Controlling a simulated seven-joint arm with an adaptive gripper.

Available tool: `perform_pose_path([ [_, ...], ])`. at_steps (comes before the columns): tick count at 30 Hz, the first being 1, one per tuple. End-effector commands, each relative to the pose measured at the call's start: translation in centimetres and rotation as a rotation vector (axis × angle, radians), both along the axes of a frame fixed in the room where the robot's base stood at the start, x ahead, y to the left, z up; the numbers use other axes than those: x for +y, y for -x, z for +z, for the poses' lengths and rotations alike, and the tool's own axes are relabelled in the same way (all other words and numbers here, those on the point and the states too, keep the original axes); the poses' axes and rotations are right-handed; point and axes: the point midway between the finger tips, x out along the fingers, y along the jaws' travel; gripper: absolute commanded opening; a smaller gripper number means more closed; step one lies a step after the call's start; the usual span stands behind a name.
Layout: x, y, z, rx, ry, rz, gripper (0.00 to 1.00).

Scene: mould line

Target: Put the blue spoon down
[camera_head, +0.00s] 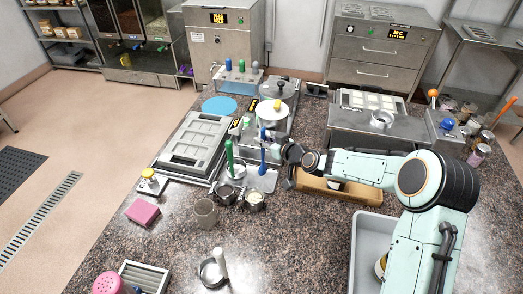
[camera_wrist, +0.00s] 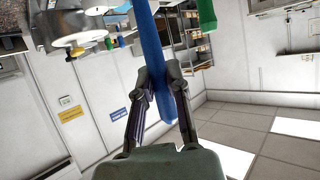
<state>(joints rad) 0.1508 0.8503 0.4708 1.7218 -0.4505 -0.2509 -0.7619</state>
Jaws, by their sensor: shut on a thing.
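The blue spoon (camera_head: 263,148) is upright in the head view, handle up, above or at a small grey metal tray (camera_head: 267,184). I cannot tell whether its lower end touches the tray. My gripper (camera_head: 277,149) comes from the right, shut on the spoon's handle. In the wrist view the blue handle (camera_wrist: 146,40) runs between the two fingers of my gripper (camera_wrist: 160,78), which close on it from both sides.
A green-handled utensil (camera_head: 229,155) stands left of the spoon by small metal pots (camera_head: 227,194). A grey mould frame (camera_head: 171,155) lies further left. A cardboard box (camera_head: 318,190) is under my arm. The dark speckled counter (camera_head: 290,235) has free room in front.

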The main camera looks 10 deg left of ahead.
Motion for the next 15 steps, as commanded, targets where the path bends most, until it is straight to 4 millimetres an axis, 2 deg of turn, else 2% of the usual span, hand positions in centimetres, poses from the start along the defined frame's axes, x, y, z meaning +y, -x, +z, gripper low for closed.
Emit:
perform_pose_path([
  [3, 0.7, -1.3, -1.8, 0.001, -0.002, 0.001, 0.00],
  [9, 1.2, -2.5, -3.3, -0.001, 0.000, 0.001, 0.00],
  [15, 1.2, -2.5, -6.1, 0.000, -0.001, 0.001, 0.00],
])
